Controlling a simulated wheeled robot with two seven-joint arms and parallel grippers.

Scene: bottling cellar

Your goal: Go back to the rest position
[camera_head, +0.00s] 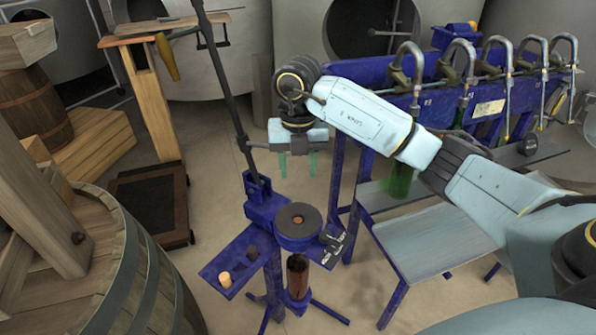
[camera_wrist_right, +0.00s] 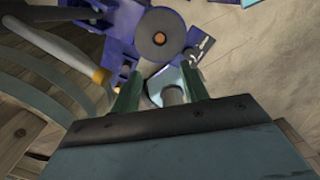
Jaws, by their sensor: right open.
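My right gripper (camera_head: 298,165) hangs fingers down in the head view, its two green fingers apart with nothing between them. It is in the air above the blue floor corker (camera_head: 262,205), close to its long dark lever (camera_head: 230,90). In the right wrist view the open fingers (camera_wrist_right: 160,92) frame the space near the corker's round grey head (camera_wrist_right: 160,35). A brown bottle (camera_head: 297,275) stands upright under that head. My left gripper is in neither view.
A tan cork (camera_head: 225,279) sits on the corker's blue side shelf. A blue filler with several curved spouts (camera_head: 460,62) and a green bottle (camera_head: 399,182) stands right, with a grey metal tray (camera_head: 440,240). A wooden barrel (camera_head: 135,265) is front left. Bare floor lies between barrel and corker.

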